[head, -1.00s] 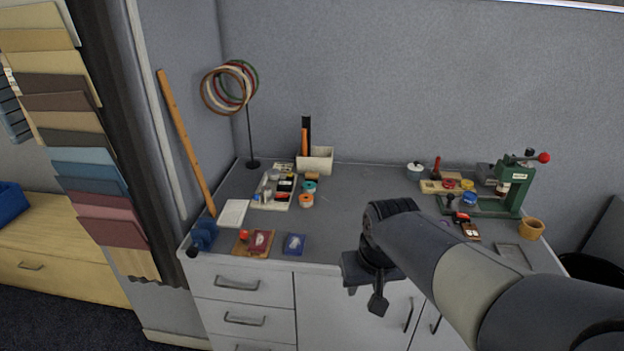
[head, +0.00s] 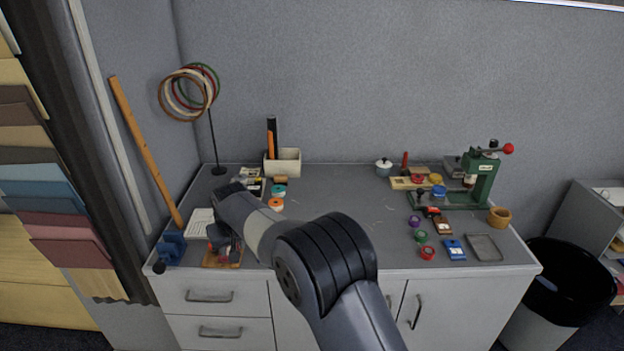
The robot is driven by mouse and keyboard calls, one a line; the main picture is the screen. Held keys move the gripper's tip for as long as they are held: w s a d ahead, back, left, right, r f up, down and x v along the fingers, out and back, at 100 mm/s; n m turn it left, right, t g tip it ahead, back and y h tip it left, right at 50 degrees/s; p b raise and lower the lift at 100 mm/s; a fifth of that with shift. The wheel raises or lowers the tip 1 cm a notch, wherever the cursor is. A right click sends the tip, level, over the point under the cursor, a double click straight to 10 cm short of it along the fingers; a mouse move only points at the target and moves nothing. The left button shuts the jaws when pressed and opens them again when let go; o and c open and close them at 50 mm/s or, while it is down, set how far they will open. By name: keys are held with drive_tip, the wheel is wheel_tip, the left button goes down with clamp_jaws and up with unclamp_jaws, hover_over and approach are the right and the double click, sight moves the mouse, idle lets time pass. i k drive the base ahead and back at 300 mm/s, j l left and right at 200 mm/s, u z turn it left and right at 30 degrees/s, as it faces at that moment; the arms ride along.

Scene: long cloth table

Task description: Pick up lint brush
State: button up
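I cannot pick out a lint brush for certain. A black and an orange upright piece (head: 271,138) stand at the white holder (head: 285,161) at the back left of the table; their kind is unclear. My gripper (head: 221,246) is at the front left of the table, over a brown board (head: 208,259). My own arm crosses in front, and the fingers are too small and dark to show whether they are open or hold anything. The gripper hides part of what lies on the board.
A ring stand (head: 213,130) and a leaning wooden stick (head: 145,150) are at the left. A blue clamp-like tool (head: 172,246) is beside the board. A green press (head: 483,180) and small tins stand at the right. The table's middle (head: 345,195) is clear.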

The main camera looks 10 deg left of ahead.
sight(278, 179)
drive_tip(key=i+j+z, duration=0.15)
drive_tip(key=j+z, duration=0.2)
drive_tip(key=i+j+z, duration=0.1)
drive_tip(key=j+z, duration=0.6)
drive_tip(key=i+j, duration=0.1)
drive_tip(key=j, duration=0.45)
drive_tip(key=i+j, duration=0.1)
drive_tip(key=j, duration=0.4)
